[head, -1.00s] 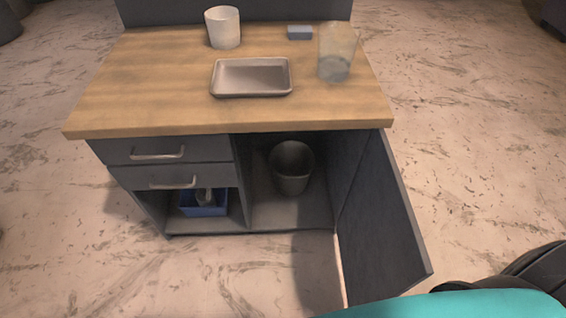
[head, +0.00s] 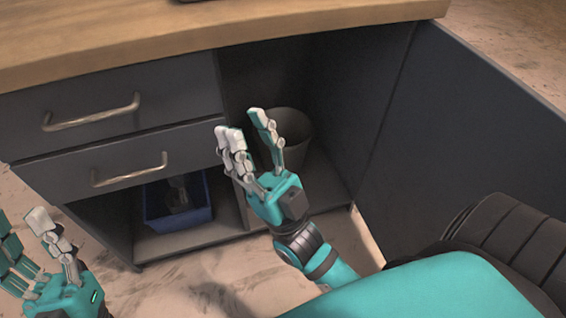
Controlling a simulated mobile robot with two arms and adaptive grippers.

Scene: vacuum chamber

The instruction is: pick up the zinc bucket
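The zinc bucket (head: 290,128) is a dark grey, upright bucket standing inside the open right compartment of the cabinet. My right gripper (head: 244,126) is open and empty in front of the bucket and a little to its left in the head view, covering part of it. I cannot tell whether a finger touches the bucket. My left gripper (head: 22,236) is at the lower left, open and empty, well away from the bucket.
The cabinet door (head: 470,150) stands open on the right. Two closed drawers with handles (head: 92,112) are on the left. A blue bin (head: 180,204) with something grey in it sits in the lower left compartment. The wooden worktop (head: 200,30) overhangs the compartment.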

